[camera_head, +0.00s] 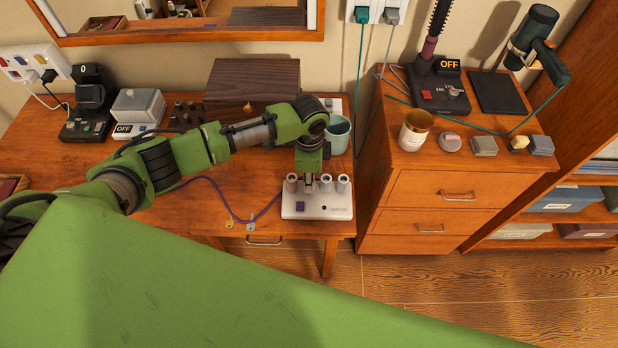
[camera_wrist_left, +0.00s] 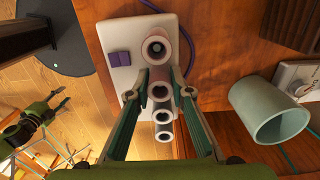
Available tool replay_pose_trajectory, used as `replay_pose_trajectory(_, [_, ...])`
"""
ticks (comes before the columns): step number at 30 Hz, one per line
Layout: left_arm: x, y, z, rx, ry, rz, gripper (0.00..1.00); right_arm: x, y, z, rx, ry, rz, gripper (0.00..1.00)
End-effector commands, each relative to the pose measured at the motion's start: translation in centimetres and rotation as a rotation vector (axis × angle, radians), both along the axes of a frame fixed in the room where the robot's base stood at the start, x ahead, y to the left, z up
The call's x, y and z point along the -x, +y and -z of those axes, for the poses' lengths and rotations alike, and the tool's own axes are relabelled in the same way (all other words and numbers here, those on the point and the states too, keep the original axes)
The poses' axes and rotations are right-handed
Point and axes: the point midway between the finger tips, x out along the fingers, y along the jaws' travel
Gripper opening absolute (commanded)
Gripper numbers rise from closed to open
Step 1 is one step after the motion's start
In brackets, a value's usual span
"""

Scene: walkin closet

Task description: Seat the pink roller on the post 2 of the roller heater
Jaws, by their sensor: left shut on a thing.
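The roller heater (camera_head: 317,208) is a white box with a purple switch at the front right end of the dressing table. My left gripper (camera_head: 309,182) points down over its row of posts, and it shows in the left wrist view (camera_wrist_left: 160,78). Its fingers are shut on the pink roller (camera_wrist_left: 159,93), second in the row, which stands upright at post 2. The fingers hide its lower end, so I cannot tell how far down it sits. Another roller (camera_head: 292,183) stands on the left, and two more (camera_head: 326,183) (camera_head: 343,184) stand on the right.
A teal cup (camera_head: 338,134) stands close behind the heater. A purple cord (camera_head: 215,198) runs left from it. A brown wooden box (camera_head: 252,80) is at the back. The drawer cabinet (camera_head: 440,190) stands to the right, with a jar (camera_head: 414,131) on top.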

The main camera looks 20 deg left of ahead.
Motion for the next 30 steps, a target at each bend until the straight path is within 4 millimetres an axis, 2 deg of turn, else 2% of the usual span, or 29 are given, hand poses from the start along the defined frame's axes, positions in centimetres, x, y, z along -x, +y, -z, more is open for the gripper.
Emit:
replay_pose_trajectory(8, [0.0,0.0,0.4,0.0,0.0,0.0,0.01,0.0,0.0,0.2,-0.001,0.0,0.0,0.4])
replay_pose_trajectory(9, [0.0,0.0,0.3,0.0,0.0,0.0,0.28,0.0,0.0,0.2,-0.001,0.0,0.0,0.4])
replay_pose_trajectory(11, [0.0,0.0,0.3,0.0,0.0,0.0,0.4,0.0,0.0,0.2,-0.001,0.0,0.0,0.4])
replay_pose_trajectory(23, [0.0,0.0,-0.1,0.001,-0.001,0.0,0.4,0.0,-0.1,0.2,0.001,0.0,-0.001,0.4])
replay_pose_trajectory(26, [-0.1,0.0,-1.4,0.001,-0.002,-0.001,0.4,0.0,-0.1,0.2,0.001,0.0,0.0,0.4])
replay_pose_trajectory(30, [-0.1,0.0,-4.2,0.002,-0.005,0.001,0.4,0.0,0.0,0.2,0.0,0.0,0.0,0.4])
